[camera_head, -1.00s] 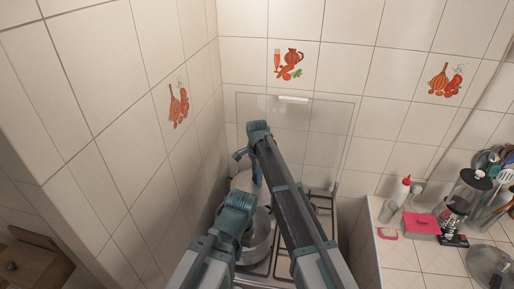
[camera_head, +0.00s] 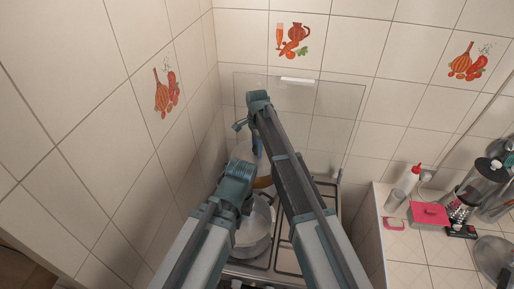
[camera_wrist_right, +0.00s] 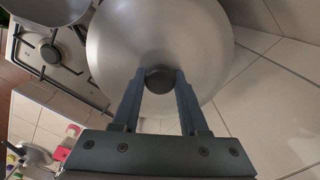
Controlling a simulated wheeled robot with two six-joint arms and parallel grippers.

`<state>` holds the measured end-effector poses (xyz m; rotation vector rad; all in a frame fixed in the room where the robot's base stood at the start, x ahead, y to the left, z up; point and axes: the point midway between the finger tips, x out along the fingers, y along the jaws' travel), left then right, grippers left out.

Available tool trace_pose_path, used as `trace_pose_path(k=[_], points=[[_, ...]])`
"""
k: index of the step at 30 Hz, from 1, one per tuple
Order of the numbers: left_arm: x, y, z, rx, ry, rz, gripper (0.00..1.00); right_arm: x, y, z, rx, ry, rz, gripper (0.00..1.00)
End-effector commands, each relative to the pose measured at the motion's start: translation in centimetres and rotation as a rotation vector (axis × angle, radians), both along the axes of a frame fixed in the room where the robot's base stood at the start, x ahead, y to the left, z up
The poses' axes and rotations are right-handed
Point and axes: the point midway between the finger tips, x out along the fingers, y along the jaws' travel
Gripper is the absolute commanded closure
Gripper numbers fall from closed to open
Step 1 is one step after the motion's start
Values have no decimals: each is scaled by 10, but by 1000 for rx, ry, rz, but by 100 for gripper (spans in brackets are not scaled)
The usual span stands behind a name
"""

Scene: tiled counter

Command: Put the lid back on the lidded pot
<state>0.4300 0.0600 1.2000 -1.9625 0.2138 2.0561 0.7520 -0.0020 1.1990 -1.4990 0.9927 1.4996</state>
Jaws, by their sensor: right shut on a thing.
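A silver pot (camera_head: 255,232) sits open on the stove, partly behind my left arm in the head view. Its edge also shows at the top left of the right wrist view (camera_wrist_right: 50,8). A round silver lid (camera_wrist_right: 158,35) with a dark knob (camera_wrist_right: 160,79) fills the upper middle of the right wrist view. My right gripper (camera_wrist_right: 158,88) is shut on the knob and holds the lid. In the head view my right gripper (camera_head: 240,126) is higher and farther back than the pot. My left gripper (camera_head: 243,200) is over the pot's left side; its fingertips are mostly hidden.
The stove grate (camera_head: 287,258) lies right of the pot. Tiled walls stand close at left and behind, with a clear splash panel (camera_head: 330,110). The right counter (camera_head: 440,255) holds a red box (camera_head: 430,215), a bottle (camera_head: 413,178), a glass jar and a round metal item (camera_head: 490,255).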

Motion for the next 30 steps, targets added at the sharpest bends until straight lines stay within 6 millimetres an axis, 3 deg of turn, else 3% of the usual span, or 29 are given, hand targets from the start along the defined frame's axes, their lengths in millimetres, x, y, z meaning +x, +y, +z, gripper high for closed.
trace_pose_path(k=[15,30], points=[[1,0,-49,0,-1,-10,100,0,0,-49,0,0,0,100],[1,0,-55,0,-1,-8,100,0,0,-55,0,0,0,100]])
